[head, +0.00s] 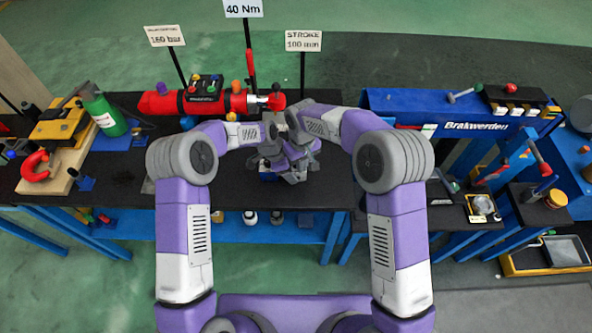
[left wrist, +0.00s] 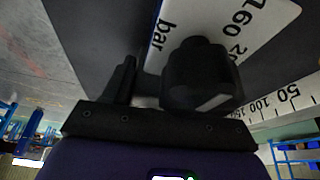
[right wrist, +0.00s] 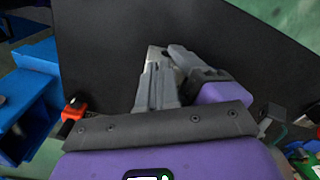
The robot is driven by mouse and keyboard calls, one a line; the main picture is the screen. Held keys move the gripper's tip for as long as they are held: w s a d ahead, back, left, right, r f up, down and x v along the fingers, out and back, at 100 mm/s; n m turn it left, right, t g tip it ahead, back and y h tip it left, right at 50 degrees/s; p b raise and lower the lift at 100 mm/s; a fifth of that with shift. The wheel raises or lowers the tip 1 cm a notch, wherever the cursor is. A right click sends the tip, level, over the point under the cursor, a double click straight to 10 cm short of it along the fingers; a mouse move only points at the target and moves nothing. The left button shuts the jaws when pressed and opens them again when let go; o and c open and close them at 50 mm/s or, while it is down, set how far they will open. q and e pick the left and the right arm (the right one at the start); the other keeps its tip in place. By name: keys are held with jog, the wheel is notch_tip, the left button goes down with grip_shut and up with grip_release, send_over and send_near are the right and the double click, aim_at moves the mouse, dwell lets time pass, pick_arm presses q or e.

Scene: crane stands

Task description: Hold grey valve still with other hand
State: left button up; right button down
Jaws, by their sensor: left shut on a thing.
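I cannot make out the grey valve for certain; the meeting wrists and grippers cover the middle of the bench in the head view. My left gripper (left wrist: 165,78) shows two dark fingers in the left wrist view. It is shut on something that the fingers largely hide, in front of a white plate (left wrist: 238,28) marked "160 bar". My right gripper (right wrist: 165,60) points down over the dark bench top in the right wrist view. Grey parts crowd between and beside its fingers, so its opening is unclear. Both grippers are close together in the head view.
A red cylinder (head: 165,103) with coloured knobs lies behind my arms on the black bench (head: 120,170). Signs stand behind it, including a "40 Nm" sign (head: 243,8). A green bottle (head: 104,113) is at left. A blue "Brakwerden" unit (head: 400,103) is at right.

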jog(key=shift+a, duration=0.1)
notch_tip(320, 180, up, 6)
jog(key=shift+s+d, duration=0.2)
jog(key=shift+s, duration=0.15)
dwell(0.4)
